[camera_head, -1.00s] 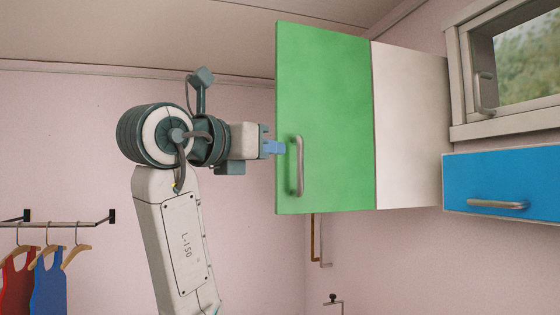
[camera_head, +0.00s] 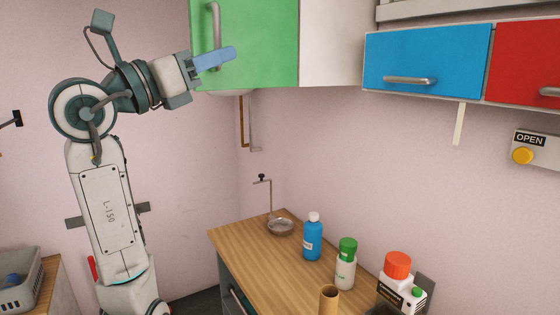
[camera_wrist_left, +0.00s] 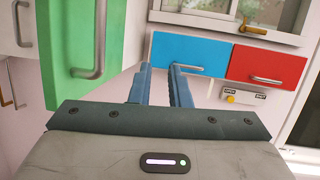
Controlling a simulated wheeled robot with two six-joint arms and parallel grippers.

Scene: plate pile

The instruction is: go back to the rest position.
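My left gripper (camera_head: 228,57) is raised in the upper left of the head view, its blue fingers overlapping the lower part of a green cabinet door (camera_head: 265,40). In the left wrist view the two fingers (camera_wrist_left: 160,72) stand apart with nothing between them, so it is open and empty. The green door (camera_wrist_left: 70,25) and its handle (camera_wrist_left: 100,40) are left of the fingers there, and the fingers are clear of the handle. My right gripper is in neither view.
A blue drawer front (camera_head: 430,55) and a red one (camera_head: 525,65) hang at upper right. Below is a wooden counter (camera_head: 255,245) with a blue bottle (camera_head: 312,241), a green-capped bottle (camera_head: 346,270), a cardboard tube (camera_head: 328,300) and a metal dish (camera_head: 280,227). A grey basket (camera_head: 25,280) stands lower left.

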